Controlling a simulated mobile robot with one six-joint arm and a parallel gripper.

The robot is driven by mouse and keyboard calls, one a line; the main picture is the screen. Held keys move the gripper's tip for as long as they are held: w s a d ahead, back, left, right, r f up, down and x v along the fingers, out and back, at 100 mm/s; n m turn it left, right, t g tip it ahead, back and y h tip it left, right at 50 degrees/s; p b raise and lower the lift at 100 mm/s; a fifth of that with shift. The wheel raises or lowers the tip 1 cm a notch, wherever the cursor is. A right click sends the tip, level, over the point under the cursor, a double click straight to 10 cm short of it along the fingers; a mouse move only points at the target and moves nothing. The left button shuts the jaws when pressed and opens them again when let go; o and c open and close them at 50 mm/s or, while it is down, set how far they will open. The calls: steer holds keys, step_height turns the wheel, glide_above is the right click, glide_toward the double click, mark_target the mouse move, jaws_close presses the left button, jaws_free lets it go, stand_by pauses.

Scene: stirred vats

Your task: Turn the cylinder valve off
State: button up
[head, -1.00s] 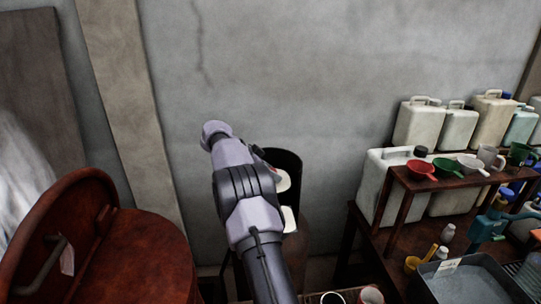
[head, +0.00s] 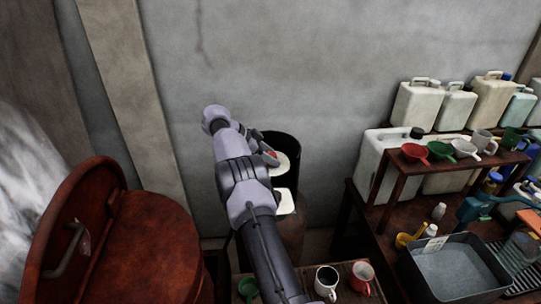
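A dark, upright, open-fronted collar (head: 289,149) stands against the wall behind my arm, with a pale round surface inside it. A small red part shows at its left edge, beside the dark end of my gripper (head: 267,157). I cannot tell whether this red part is the valve or whether my gripper touches it. My arm covers the left side of the collar and most of what is below. A white square label (head: 285,201) shows under the collar. The fingers are too small and hidden to tell open from shut.
A rusty red drum with a raised lid (head: 150,245) stands at left. At right, a shelf bench (head: 400,180) holds several jugs, funnels and mugs. A grey tray (head: 455,268) lies lower right. Mugs (head: 327,280) stand on a low table at the bottom. Bare wall is behind.

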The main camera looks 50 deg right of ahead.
steer(key=shift+o, duration=0.6)
steer(key=shift+r, duration=0.1)
steer(key=p+v, duration=0.6)
steer(key=v, duration=0.6)
